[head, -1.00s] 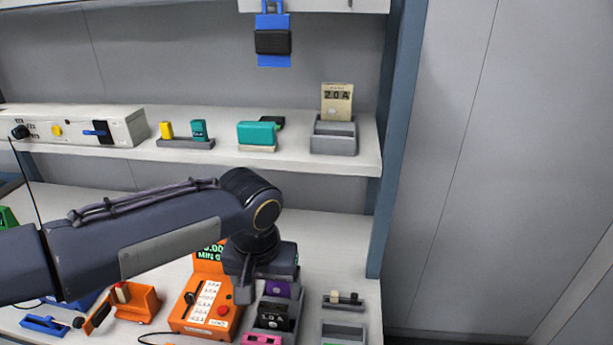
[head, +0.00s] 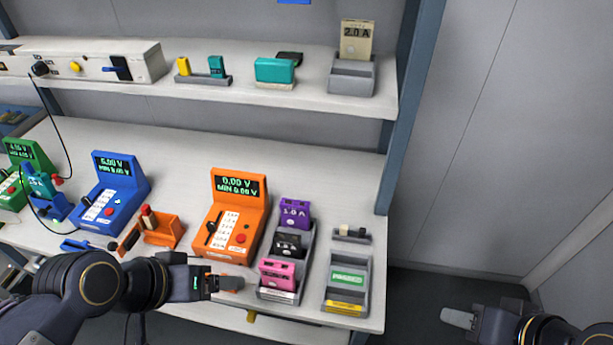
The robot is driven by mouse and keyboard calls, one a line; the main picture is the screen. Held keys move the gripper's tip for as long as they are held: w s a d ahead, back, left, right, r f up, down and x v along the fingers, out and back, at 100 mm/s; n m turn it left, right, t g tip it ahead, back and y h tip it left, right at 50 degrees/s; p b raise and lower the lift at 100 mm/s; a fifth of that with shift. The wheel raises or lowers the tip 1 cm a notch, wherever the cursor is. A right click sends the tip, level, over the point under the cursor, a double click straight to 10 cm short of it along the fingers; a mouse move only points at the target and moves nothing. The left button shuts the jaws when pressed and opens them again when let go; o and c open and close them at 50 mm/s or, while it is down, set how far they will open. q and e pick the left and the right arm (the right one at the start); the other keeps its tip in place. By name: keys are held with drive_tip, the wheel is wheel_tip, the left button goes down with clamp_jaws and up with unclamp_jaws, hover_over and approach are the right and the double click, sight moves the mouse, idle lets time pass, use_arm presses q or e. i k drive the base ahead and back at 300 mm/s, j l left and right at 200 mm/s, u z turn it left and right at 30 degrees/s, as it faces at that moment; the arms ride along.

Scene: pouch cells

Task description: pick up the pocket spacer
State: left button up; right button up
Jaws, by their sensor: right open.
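I cannot tell for sure which thing is the pocket spacer. A small grey holder (head: 351,235) with a pale and a dark block stands on the bench at the right, behind a grey tray (head: 364,298) with a green PASSED label. Beside it a long grey tray (head: 301,262) holds a purple cell (head: 295,213), a black cell (head: 288,245) and a pink cell (head: 277,274). My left gripper (head: 222,283) is at the bench's front edge, left of the pink cell; its jaws are unclear. My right gripper (head: 460,318) is open at the lower right, off the bench.
Orange (head: 234,225) and blue (head: 109,195) testers and an orange clamp fixture (head: 152,234) stand on the bench. The shelf (head: 300,97) above carries a teal block (head: 275,70) and a grey holder with a 2.0 A card (head: 357,40).

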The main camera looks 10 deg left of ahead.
sight(148, 216)
drive_tip(key=j+u, duration=0.1)
drive_tip(key=u, duration=0.4)
drive_tip(key=j+u, duration=0.1)
drive_tip(key=u, duration=0.35)
drive_tip(key=j+u, duration=0.1)
drive_tip(key=u, duration=0.4)
drive_tip(key=i+j+z, duration=0.25)
drive_tip(key=j, duration=0.2)
drive_tip(key=j+z, duration=0.2)
drive_tip(key=j, duration=0.25)
drive_tip(key=i+j+z, duration=0.1)
drive_tip(key=j+z, duration=0.15)
drive_tip(key=j, duration=0.25)
drive_tip(key=i+j+z, duration=0.3)
drive_tip(key=i+j, duration=0.1)
drive_tip(key=j, duration=0.1)
